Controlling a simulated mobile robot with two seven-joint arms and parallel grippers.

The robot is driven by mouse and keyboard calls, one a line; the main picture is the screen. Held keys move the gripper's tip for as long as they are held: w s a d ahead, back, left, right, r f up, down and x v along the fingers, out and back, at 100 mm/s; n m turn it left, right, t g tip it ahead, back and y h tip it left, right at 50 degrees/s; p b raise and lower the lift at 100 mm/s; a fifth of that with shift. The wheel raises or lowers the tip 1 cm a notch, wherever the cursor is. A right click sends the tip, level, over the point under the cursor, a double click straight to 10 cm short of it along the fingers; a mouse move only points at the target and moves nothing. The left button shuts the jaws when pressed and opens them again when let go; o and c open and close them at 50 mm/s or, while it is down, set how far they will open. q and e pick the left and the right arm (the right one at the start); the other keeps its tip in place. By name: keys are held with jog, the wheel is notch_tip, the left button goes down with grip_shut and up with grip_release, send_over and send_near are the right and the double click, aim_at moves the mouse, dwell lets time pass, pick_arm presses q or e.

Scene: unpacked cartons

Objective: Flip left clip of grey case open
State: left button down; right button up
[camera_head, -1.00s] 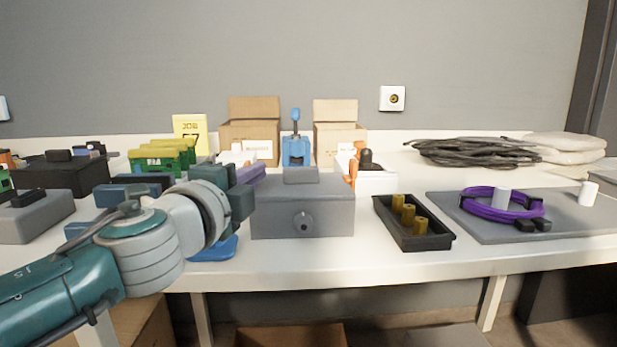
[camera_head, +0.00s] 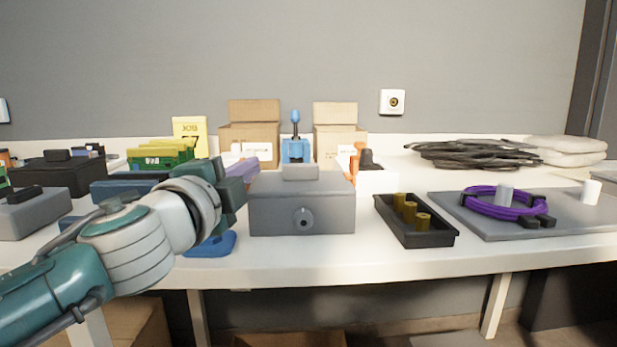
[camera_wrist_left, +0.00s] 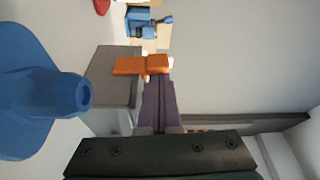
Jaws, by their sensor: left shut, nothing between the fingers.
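The grey case (camera_head: 302,208) stands near the front of the table, lid down, with a round dark knob on its front. Its side also shows in the left wrist view (camera_wrist_left: 112,88). An orange clip (camera_wrist_left: 142,65) sits against that side in the left wrist view; in the head view my gripper hides that place. Another orange piece (camera_head: 355,160) shows at the case's right edge. My left gripper (camera_head: 245,168) is beside the case's left side, its purple fingers (camera_wrist_left: 156,100) shut and empty, with tips close to the orange clip. Contact cannot be told. My right gripper is out of view.
A blue stand with a peg (camera_wrist_left: 50,90) is close beside my left gripper; its base (camera_head: 212,245) shows in the head view. A black tray (camera_head: 415,235) with brass cylinders is right of the case. Open cartons (camera_head: 252,133) and a blue-handled tool (camera_head: 296,148) stand behind.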

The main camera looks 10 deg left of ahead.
pick_arm(q)
jog(key=shift+s+a+f+n+t+b, duration=0.15)
jog(key=shift+a+n+b, duration=0.1)
jog(key=shift+n+b, duration=0.35)
jog(key=shift+a+f+n+t+b, duration=0.2)
jog(key=shift+n+b, duration=0.2)
jog(key=shift+b, duration=0.25)
jog(key=shift+s+a+r+n+t+y+b, duration=0.15)
jog(key=shift+a+n+t+b, duration=0.1)
jog(key=shift+n+b, duration=0.4)
jog(key=shift+w+a+r+n+t+y+b, duration=0.1)
jog(key=shift+a+n+y+b, duration=0.1)
jog(key=shift+n+b, duration=0.4)
jog(key=shift+s, duration=0.1)
